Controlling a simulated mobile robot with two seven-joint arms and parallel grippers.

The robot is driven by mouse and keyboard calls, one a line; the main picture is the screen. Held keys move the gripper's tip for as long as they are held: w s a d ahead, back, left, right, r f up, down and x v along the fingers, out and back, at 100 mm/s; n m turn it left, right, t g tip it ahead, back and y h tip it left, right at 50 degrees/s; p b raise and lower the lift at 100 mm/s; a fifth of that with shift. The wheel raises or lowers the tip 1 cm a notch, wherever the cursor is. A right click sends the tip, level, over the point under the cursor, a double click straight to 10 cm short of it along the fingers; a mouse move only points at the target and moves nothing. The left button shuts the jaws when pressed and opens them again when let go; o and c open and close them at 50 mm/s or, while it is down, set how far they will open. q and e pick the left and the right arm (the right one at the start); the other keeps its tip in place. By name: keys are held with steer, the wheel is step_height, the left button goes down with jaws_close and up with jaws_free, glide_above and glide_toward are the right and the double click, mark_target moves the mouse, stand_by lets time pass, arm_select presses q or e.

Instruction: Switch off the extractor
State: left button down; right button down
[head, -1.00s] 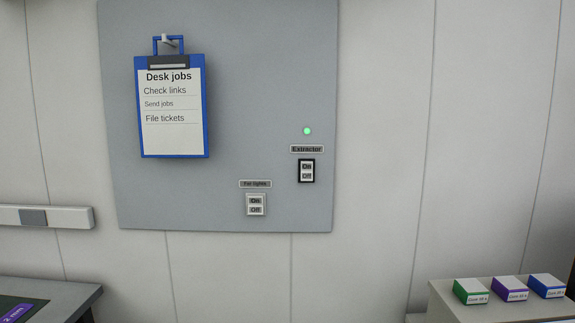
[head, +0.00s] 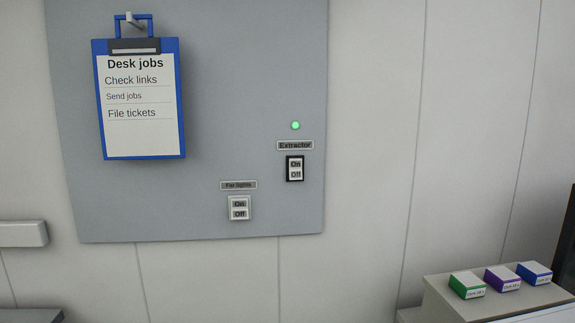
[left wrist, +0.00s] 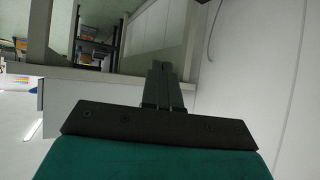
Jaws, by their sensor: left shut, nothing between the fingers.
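The extractor switch (head: 295,168) is a black-framed rocker marked On and Off, on a grey wall panel (head: 220,100) in the head view. Its label, Extractor (head: 295,145), sits just above it, and a small green light (head: 295,125) glows above the label. My left gripper (left wrist: 166,70) shows only in the left wrist view; its fingers are together with nothing between them. The switch does not show in that view, and no gripper shows in the head view.
A second, pale switch (head: 239,208) labelled Far lights is lower left of the extractor switch. A blue clipboard (head: 140,135) reading Desk jobs hangs at the panel's left. Green (head: 467,286), purple (head: 502,279) and blue (head: 535,273) boxes stand on a cabinet at lower right.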

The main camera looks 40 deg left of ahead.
arm_select(q)
steer(key=shift+w, duration=0.1)
steer(key=w+a+r+m+g+h+p, duration=0.1)
steer(key=w+r+m, duration=0.1)
steer(key=w+r, duration=0.45)
steer(key=w+a+r+m+p, duration=0.1)
steer(key=w+r, duration=0.2)
steer(key=w, duration=0.7)
steer(key=w+a+r+m+g+y, duration=0.1)
steer(key=w+a+r, duration=0.25)
steer(key=r, duration=0.45)
steer(key=w+a+r+m, duration=0.1)
steer(key=w+a+r, duration=0.2)
steer(key=w+r, duration=0.35)
steer(key=s+a+r+g+y+p, duration=0.1)
steer(key=a+r, duration=0.4)
steer(key=r, duration=0.5)
steer(key=s+a+r+y+p, duration=0.1)
steer(key=a+r, duration=0.4)
steer(key=r, duration=0.5)
steer(key=s+a+r, duration=0.3)
steer(key=s+r, duration=0.1)
steer(key=r, duration=0.2)
steer(key=s+a+r+g+y, duration=0.1)
steer(key=s+a+r, duration=0.3)
steer(key=r, duration=0.3)
steer(key=shift+s+r+n+g+p, duration=0.15)
steer(key=shift+s+n+g+p, duration=0.2)
steer(key=shift+s, duration=0.2)
